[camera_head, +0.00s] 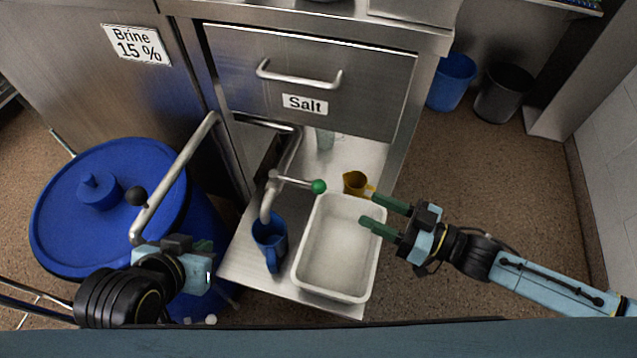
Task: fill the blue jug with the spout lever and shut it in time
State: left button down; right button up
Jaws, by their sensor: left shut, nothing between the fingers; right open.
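The blue jug (268,250) stands on the steel shelf with its handle toward me. Its mouth is right below the end of the steel spout (267,203); the inside is too dark to tell a level. The spout lever (294,181) points right and ends in a green knob (319,186). No stream can be made out. My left gripper (207,249) is shut and empty, left of the jug and apart from it. My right gripper (371,209) is open and empty, over the right side of the white tub, right of and below the green knob, not touching the lever.
The white tub (374,265) stands right of the jug. A large blue barrel (140,165) and a pipe with a black knob (136,196) are at left.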

jog(key=b, duration=0.2)
send_near(318, 185)
jog(key=w+a+f, duration=0.2)
jog(key=a, duration=0.1)
jog(key=x, duration=0.2)
jog(key=b+x, duration=0.1)
jog(key=x, duration=0.2)
jog(key=shift+w+a+r+b, duration=0.15)
jog(key=shift+w+r+b, duration=0.15)
jog(key=shift+b, duration=0.1)
pick_arm(q)
jog(key=w+d+r+t+h, duration=0.1)
jog(key=w+d+r+t, duration=0.1)
jog(key=r+t, duration=0.3)
jog(key=w+d+r+t+h, duration=0.2)
jog(key=w+r+t, duration=0.3)
jog(key=r, duration=0.4)
jog(key=shift+d+m+t+h, duration=0.3)
jog(key=shift+d+m+t, duration=0.1)
jog(key=shift+d+t, duration=0.1)
pick_arm(e)
jog(key=shift+w+a, duration=0.3)
jog(key=shift+a, duration=0.2)
pick_arm(q)
jog(key=shift+r, duration=0.1)
pick_arm(e)
grip_shut()
